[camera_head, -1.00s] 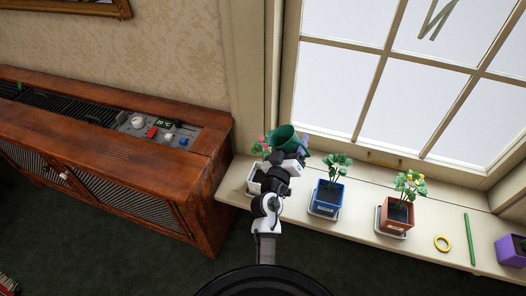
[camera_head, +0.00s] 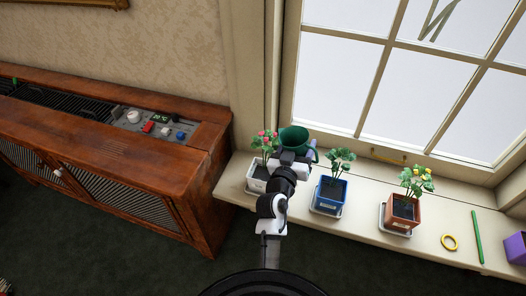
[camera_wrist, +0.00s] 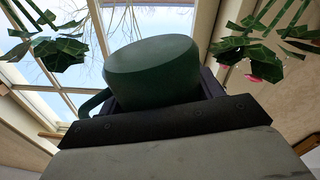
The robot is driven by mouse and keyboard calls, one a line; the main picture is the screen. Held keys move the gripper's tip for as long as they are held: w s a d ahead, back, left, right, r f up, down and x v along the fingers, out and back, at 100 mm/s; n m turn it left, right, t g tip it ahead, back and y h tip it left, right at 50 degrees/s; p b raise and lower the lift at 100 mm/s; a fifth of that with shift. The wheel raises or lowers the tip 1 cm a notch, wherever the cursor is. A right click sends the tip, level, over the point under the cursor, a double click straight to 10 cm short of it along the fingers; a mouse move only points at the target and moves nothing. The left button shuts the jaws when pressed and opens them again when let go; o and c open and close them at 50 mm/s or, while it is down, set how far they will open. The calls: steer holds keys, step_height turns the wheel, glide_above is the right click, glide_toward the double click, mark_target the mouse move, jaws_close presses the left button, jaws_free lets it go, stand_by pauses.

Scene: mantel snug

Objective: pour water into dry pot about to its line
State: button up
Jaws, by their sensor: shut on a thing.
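My gripper (camera_head: 292,156) is shut on a dark green can (camera_head: 294,138) and holds it above the windowsill, between the white pot and the blue pot. In the wrist view the can (camera_wrist: 153,72) fills the space between my jaws, its handle at the left; any water inside is hidden. The white pot (camera_head: 257,180) with pink flowers is partly behind my arm. The blue pot (camera_head: 328,194) and the orange-brown pot (camera_head: 402,210) stand to the right with plants. I cannot tell which soil is dry, and no fill line is readable.
A yellow ring (camera_head: 449,242), a green stick (camera_head: 477,237) and a purple pot (camera_head: 516,248) are on the sill (camera_head: 365,228) at right. The window (camera_head: 345,80) rises behind. A wooden cabinet (camera_head: 150,170) stands at left.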

steer(key=shift+s+d+f+m+g+b, duration=0.1)
steer(key=shift+d+f+m+g+b, duration=0.1)
steer(key=shift+f+m+b, duration=0.75)
steer(key=shift+d+f+m+g+b, duration=0.15)
steer(key=shift+f+m+b, duration=0.3)
steer(key=shift+f+b, duration=0.95)
steer(key=shift+f, duration=0.15)
